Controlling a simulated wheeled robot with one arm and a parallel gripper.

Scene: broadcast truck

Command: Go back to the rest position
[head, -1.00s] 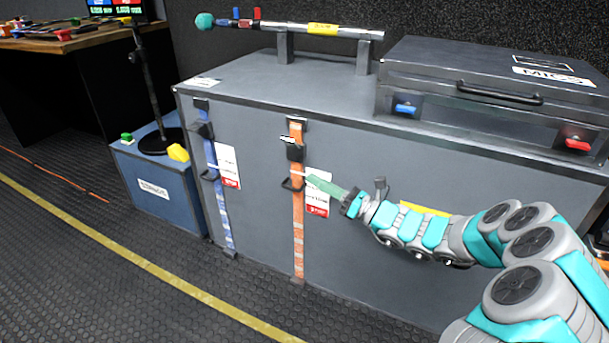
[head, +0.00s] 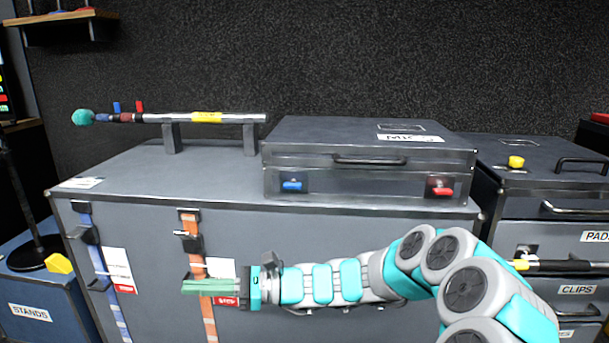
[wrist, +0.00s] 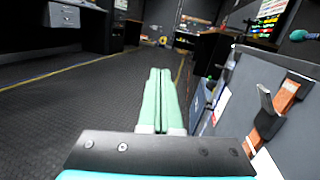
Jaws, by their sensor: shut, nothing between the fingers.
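My gripper (head: 211,286) is shut and empty, its pale green fingers together. In the head view it lies level in front of the grey case (head: 150,310), over the orange strap (head: 194,255) and partly over a red and white tag (head: 222,268). In the wrist view the shut fingers (wrist: 157,98) point along the aisle, with the case's front (wrist: 270,75) to their right. The orange strap's buckle also shows at the right of the wrist view (wrist: 266,115). I cannot tell the exact gap between the fingers and the case.
A MICS case (head: 350,180) and a boom pole with a teal tip (head: 85,117) lie on top of the grey case. A blue strap (head: 98,250) hangs at left. The blue STANDS box (head: 35,305) is left, drawers (head: 560,238) right. Open floor (wrist: 60,100) shows in the wrist view.

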